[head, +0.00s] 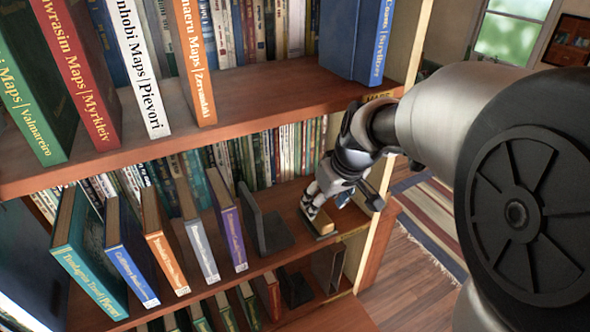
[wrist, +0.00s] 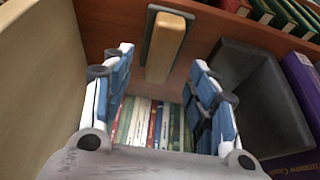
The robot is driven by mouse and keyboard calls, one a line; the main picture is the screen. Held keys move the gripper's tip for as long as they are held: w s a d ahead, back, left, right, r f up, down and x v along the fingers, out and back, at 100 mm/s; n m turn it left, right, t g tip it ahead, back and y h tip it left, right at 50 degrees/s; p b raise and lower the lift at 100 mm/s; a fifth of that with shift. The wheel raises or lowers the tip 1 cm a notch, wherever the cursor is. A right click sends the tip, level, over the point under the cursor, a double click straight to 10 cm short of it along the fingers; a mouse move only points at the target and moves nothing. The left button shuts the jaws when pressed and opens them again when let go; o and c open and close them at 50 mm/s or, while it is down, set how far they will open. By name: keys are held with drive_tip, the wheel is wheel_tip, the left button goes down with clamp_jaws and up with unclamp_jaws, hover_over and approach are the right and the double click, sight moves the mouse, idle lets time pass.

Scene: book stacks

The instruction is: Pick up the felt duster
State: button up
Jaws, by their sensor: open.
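The felt duster (head: 321,223) is a small tan wooden block on a dark grey-green felt base. It lies on the middle shelf (head: 285,262) near the front edge, to the right of a dark bookend. My gripper (head: 328,200) is open and empty just above and behind the duster in the head view, and partly covers it. In the wrist view the duster (wrist: 166,48) shows at the top centre, ahead of the gap between the two blue-padded fingers of my gripper (wrist: 162,62).
A dark bookend (head: 266,222) stands left of the duster, beside a purple book (head: 229,230); it also shows at the right in the wrist view (wrist: 250,100). The bookcase's side panel (head: 365,240) is close on the right. Another shelf (head: 260,95) with books is above.

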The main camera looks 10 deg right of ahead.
drive_tip(key=b+x, duration=0.1)
drive_tip(key=x, duration=0.4)
drive_tip(key=shift+w+a+f+b, duration=0.15)
drive_tip(key=shift+w+b, duration=0.1)
drive_tip(key=shift+b, duration=0.15)
drive_tip(key=shift+s, duration=0.15)
drive_tip(key=shift+f+b, duration=0.1)
drive_tip(key=shift+b, duration=0.3)
drive_tip(key=shift+c, duration=0.3)
drive_tip(key=c, duration=1.1)
